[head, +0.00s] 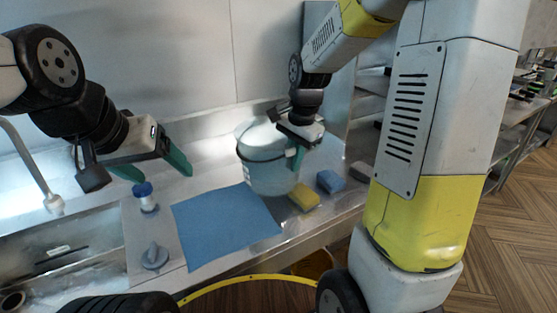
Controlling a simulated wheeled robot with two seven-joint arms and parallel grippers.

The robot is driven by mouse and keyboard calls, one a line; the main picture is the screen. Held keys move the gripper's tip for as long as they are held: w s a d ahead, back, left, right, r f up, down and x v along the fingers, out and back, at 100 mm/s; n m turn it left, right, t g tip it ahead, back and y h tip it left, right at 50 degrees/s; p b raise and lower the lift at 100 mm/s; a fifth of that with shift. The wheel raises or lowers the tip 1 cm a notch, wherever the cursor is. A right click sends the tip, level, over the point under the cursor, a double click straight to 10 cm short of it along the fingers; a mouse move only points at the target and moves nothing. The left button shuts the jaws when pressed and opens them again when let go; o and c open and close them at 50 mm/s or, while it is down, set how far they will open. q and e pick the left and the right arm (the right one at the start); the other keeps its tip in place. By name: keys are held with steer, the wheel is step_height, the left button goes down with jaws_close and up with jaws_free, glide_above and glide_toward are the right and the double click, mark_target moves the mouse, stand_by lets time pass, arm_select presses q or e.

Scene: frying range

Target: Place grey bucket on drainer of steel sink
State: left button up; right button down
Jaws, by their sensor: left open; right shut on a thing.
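The grey bucket (268,172) is in the middle of the head view, a pale grey-blue pail that looks upright. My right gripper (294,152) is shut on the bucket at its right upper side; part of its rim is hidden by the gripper. I cannot tell whether the bucket's base touches the counter. The steel sink (70,245) is at the lower left, with its flat steel drainer (222,179) extending right. My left gripper (157,170) is open and empty, above the counter, left of the bucket.
A blue cloth (225,225) lies flat left of and in front of the bucket. A blue-capped bottle (146,197) and a grey-blue plug-like item (154,256) stand left of it. A yellow sponge (304,197) and a blue sponge (331,181) lie right. A tap (50,200) is at left.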

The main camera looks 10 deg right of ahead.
steer(key=w+d, duration=0.1)
steer(key=w, duration=0.2)
steer(key=w+d, duration=0.1)
steer(key=w, duration=0.2)
steer(key=w+d, duration=0.1)
steer(key=w, duration=0.1)
steer(key=shift+w+d+f, duration=0.3)
steer(key=shift+w+f, duration=0.05)
steer(key=shift+w, duration=0.05)
steer(key=shift+w+f, duration=0.2)
steer(key=shift+f, duration=1.65)
steer(key=c, duration=1.9)
jaws_free()
steer(key=shift+s+f, duration=0.1)
steer(key=shift+f, duration=0.05)
steer(key=shift+c, duration=0.2)
steer(key=o, duration=0.4)
